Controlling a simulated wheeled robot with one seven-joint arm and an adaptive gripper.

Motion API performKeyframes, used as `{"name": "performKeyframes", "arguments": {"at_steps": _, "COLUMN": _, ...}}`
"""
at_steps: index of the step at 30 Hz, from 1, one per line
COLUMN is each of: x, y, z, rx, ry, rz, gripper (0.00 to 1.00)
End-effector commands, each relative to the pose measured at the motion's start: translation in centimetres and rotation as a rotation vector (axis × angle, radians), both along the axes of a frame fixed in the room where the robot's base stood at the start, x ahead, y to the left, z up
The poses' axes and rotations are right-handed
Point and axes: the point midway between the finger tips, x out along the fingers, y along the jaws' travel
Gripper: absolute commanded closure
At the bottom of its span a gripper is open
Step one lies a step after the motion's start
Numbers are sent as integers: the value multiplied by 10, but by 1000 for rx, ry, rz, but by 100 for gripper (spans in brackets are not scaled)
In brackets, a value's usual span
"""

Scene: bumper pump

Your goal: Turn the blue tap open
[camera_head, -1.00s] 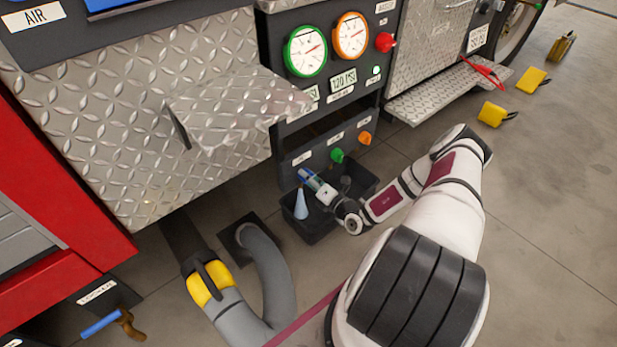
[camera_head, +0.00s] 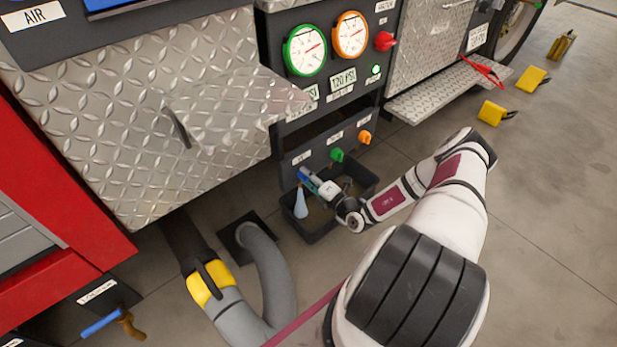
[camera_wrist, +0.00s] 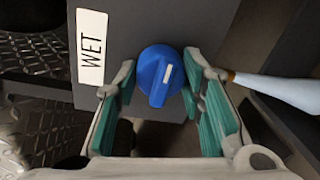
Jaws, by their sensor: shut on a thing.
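The blue tap (camera_wrist: 160,75) is a round knob with a raised grip and a white mark, on the dark panel beside a label reading WET. Its white mark points up and slightly right in the wrist view. My gripper (camera_wrist: 158,88) has its green-padded fingers on both sides of the tap and is shut on it. In the head view my gripper (camera_head: 309,178) is at the lower left of the panel and mostly hides the tap.
A green tap (camera_head: 337,154) and an orange tap (camera_head: 365,138) sit to the right. A black bin (camera_head: 312,234) stands below, with a pale blue cone-shaped thing (camera_head: 301,205) at its left. A diamond-plate step (camera_head: 235,110) juts out above left. A grey hose (camera_head: 268,270) lies left.

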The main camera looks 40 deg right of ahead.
Motion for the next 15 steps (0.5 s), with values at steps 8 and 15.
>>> {"name": "performKeyframes", "arguments": {"at_steps": 8, "x": 0, "y": 0, "z": 0, "rx": 2, "ry": 1, "rz": -1, "gripper": 43}}
{"name": "performKeyframes", "arguments": {"at_steps": 15, "x": 0, "y": 0, "z": 0, "rx": 1, "ry": 1, "rz": -1, "gripper": 43}}
